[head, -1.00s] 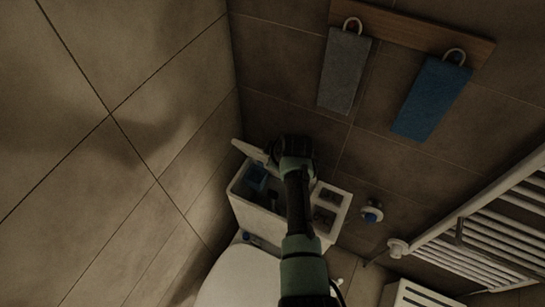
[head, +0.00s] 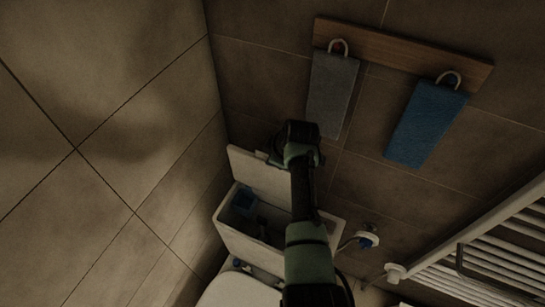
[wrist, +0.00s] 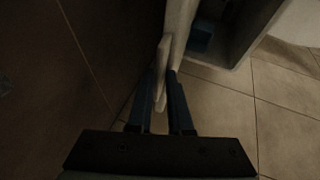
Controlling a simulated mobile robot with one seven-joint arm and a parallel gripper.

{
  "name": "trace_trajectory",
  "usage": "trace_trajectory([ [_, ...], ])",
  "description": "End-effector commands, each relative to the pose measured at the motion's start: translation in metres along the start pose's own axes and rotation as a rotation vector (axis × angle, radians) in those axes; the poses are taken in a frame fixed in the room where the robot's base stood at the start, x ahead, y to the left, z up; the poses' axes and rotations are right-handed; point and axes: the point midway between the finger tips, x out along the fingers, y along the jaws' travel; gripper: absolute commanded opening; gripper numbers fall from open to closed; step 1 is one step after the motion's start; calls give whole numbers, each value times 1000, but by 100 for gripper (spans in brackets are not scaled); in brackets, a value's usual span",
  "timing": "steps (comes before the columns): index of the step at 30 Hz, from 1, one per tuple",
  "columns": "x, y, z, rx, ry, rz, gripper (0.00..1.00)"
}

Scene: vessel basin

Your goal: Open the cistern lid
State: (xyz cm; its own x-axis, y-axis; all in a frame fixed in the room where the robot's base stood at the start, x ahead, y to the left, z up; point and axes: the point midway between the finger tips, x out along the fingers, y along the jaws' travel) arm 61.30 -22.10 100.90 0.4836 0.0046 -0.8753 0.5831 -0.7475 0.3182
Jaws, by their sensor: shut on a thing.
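The white cistern (head: 243,243) stands against the tiled wall, its top open. Blue parts (head: 243,199) show in its dark interior. The pale cistern lid (head: 250,171) is swung up steeply at the wall side of the opening. My gripper (wrist: 161,82) is shut on the lid's edge, with one dark finger on each side of it in the wrist view. In the head view my gripper (head: 274,156) is at the lid's upper edge, and my forearm hides the lid's right part and some of the cistern.
A toilet (head: 238,291) is below the cistern. Grey (head: 331,93) and blue (head: 427,123) towels hang from a wooden rail (head: 402,53) above. A round wall fitting (head: 367,237) and a white towel radiator (head: 485,262) are at right. Tiled wall closes the left side.

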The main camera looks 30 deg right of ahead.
Motion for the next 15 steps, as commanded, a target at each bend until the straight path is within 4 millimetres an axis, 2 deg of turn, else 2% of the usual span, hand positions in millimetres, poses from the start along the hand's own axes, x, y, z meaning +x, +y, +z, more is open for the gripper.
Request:
trace_trajectory([
  [5, 0, 2, 1, -3, -2, 6, 0],
  [6, 0, 2, 1, -3, -2, 6, 23],
  [9, 0, 1, 1, -2, -2, 4, 40],
  [15, 1, -1, 1, -1, -3, 0, 40],
])
